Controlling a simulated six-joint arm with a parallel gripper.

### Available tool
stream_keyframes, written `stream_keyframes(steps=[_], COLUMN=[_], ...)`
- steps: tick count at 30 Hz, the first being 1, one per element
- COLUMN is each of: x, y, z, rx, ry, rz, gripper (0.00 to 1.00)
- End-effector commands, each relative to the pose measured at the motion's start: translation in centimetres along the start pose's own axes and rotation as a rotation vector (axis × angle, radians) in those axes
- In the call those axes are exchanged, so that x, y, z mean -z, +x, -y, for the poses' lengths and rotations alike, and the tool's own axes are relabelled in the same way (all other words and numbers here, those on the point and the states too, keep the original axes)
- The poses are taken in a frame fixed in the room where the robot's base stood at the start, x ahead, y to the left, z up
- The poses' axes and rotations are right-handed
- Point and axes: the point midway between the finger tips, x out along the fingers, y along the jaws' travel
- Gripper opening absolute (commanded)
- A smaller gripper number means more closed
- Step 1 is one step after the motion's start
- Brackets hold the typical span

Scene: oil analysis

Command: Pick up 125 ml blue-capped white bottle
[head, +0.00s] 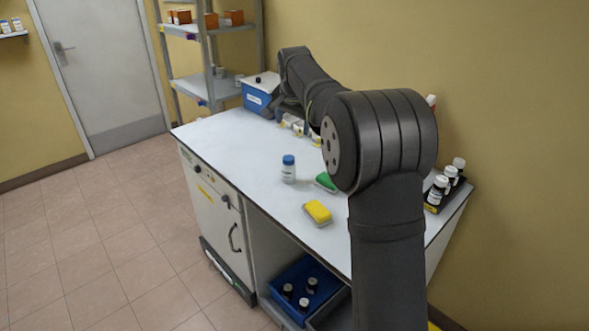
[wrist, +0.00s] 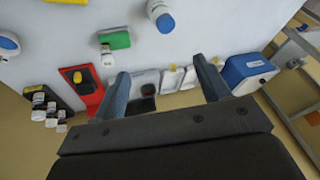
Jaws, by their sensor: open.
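A white bottle with a blue cap (head: 288,168) stands upright on the white bench top, left of my arm. It also shows at the top edge of the wrist view (wrist: 160,11), partly cut off, beyond my fingertips. My gripper (wrist: 161,68) is open, with nothing between its two fingers, and apart from the bottle. In the head view I cannot make out the fingers. Another white item with a blue top (wrist: 8,43) is at the left edge of the wrist view; my arm seems to hide it in the head view. I cannot read volumes on the labels.
A green sponge (head: 326,181) and a yellow sponge (head: 317,212) lie near the bottle. A blue box (head: 258,96) stands at the back. Small dark bottles (head: 438,190) stand in a rack at the right. A red tray (wrist: 82,88) lies by the wall. Bench left of the bottle is clear.

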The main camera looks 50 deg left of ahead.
Motion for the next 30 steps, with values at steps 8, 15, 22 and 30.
stream_keyframes(steps=[8,15,22,30], x=[-2.9,-2.9,-2.5,-2.0], y=[7.5,11.0,15.7,19.6], z=[0.7,0.7,0.7,0.8], rx=[-0.02,-0.023,-0.023,-0.021], ry=[-0.433,-0.482,-0.479,-0.478], rz=[-0.075,-0.082,-0.082,-0.084], gripper=[0.69,0.69,0.69,0.69])
